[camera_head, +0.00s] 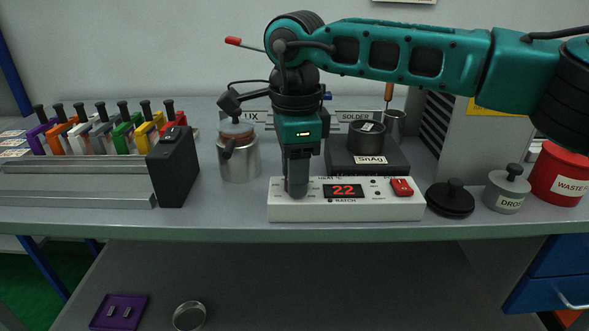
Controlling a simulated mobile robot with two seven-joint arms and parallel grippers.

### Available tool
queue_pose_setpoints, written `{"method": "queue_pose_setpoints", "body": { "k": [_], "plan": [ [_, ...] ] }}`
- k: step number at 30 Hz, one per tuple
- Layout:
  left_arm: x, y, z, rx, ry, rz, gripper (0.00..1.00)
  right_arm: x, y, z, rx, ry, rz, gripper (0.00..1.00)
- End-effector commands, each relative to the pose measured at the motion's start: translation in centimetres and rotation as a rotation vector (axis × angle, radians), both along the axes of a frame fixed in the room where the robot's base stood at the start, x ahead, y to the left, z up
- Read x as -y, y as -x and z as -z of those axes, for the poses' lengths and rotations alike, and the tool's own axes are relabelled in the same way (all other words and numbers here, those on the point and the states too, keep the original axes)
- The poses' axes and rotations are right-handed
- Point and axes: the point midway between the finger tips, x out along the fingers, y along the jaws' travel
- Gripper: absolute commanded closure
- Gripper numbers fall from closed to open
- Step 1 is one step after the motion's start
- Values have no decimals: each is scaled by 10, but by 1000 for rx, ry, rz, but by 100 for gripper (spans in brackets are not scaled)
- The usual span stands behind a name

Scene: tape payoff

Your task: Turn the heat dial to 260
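The heat control box (400,212) is a long white unit at the table's front edge. Its red display (343,191) reads 22. The heat dial is hidden behind my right gripper at the left part of the box. My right gripper (296,190) points down onto the box, its fingertips at the dial's place. I cannot see whether the fingers are closed on the dial. A red rocker switch (401,187) is at the box's right end. My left gripper is not in view.
A silver flux pot (240,165) stands left of my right gripper, and a SnAg pot (367,137) on a dark base behind the box. A black lid (450,200), a grey DROSS pot (506,192) and a red WASTE bin (562,175) stand right. A black block (174,170) stands left.

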Motion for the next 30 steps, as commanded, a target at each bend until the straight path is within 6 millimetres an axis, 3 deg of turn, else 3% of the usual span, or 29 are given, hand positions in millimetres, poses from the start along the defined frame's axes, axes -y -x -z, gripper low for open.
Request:
{"method": "queue_pose_setpoints", "body": {
  "k": [11,20,30],
  "plan": [
    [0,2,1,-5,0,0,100,0,0,0,0,0,0,96],
    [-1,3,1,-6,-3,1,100,0,0,0,-1,0,38,96],
    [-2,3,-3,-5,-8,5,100,0,0,0,-2,2,262,96]
  ]
}}
